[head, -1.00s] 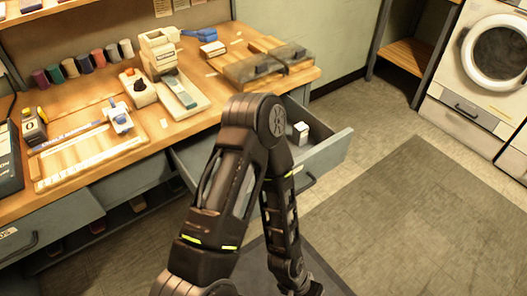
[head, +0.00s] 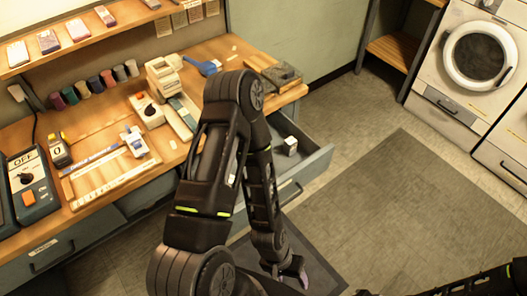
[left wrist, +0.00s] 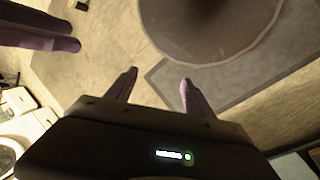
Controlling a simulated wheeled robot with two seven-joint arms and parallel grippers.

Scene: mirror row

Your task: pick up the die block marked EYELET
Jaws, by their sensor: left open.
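A small white block (head: 290,145) with a dark face lies in the open drawer (head: 318,160) in the head view. Its marking is too small to read, so I cannot tell whether it is the EYELET die block. My left gripper (head: 298,272) hangs low in front of the drawer, well apart from the block. In the left wrist view my left gripper (left wrist: 157,77) has its two fingers spread with only floor between them. My right arm enters at the bottom right of the head view. Dark fingers, seemingly of my right gripper (left wrist: 78,38), show at the wrist view's upper left.
The wooden bench (head: 110,215) holds a white press (head: 163,75), a tray with a blue-handled tool (head: 135,140), a grey OFF box (head: 28,185) and several coloured spools (head: 95,85). A washing machine (head: 475,60) stands at the right. The floor mat (head: 400,200) is clear.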

